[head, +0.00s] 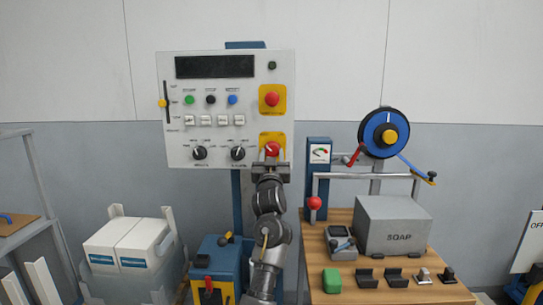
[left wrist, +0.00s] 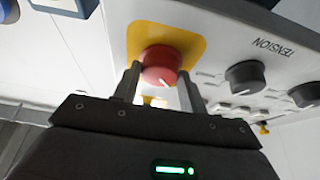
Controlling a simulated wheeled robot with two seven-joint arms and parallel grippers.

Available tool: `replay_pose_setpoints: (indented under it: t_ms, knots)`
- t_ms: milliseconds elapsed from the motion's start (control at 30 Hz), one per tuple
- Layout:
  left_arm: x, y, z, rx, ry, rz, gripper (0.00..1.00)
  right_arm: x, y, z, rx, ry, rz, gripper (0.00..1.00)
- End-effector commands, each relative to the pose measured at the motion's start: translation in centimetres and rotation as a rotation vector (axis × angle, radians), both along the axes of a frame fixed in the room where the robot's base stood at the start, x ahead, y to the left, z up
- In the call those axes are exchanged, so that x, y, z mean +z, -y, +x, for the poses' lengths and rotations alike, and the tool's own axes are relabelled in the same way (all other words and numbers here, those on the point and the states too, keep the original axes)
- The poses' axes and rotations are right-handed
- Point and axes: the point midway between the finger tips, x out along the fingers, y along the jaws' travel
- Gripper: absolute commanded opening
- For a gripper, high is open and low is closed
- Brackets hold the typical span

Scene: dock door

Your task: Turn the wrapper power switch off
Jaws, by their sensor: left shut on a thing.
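The grey-white wrapper control panel (head: 215,150) stands upright in the middle of the head view. The red rotary power switch (head: 272,148) sits on a yellow plate at its lower right. My left gripper (head: 271,163) reaches up to it from below. In the left wrist view the red switch knob (left wrist: 160,62) sits between the two fingers of my left gripper (left wrist: 158,84), which is shut on it. The position labels are too small to read. My right gripper is not in view.
A red push button (head: 272,99) on another yellow plate is above the switch. Two black dials (head: 219,153) are left of it. A wooden bench (head: 345,220) with a grey box (head: 394,222) and a wrapping device stands at the right. A blue cabinet (head: 216,260) is below the panel.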

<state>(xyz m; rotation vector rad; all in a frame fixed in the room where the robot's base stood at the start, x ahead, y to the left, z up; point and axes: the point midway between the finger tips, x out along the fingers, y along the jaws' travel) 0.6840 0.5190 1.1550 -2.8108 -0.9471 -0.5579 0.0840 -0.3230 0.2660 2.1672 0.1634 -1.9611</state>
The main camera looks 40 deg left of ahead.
Motion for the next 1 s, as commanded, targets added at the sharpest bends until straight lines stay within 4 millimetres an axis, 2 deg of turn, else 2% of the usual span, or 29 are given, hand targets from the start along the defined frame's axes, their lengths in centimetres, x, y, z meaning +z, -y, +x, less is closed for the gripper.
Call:
replay_pose_setpoints:
  t_ms: [467,500,667,1000]
  knots:
    - [0.26,-0.03,-0.05,0.001,0.013,-0.011,0.19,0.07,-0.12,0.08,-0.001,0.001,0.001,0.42]
    - [0.27,-0.03,-0.06,0.001,0.014,-0.01,0.43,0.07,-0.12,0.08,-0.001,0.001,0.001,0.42]
    - [0.21,-0.02,-0.04,0.0,0.012,-0.01,0.64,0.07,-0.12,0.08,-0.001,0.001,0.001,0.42]
    - [-0.14,0.3,-0.34,-0.001,0.011,-0.011,0.64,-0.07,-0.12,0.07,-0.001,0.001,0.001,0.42]
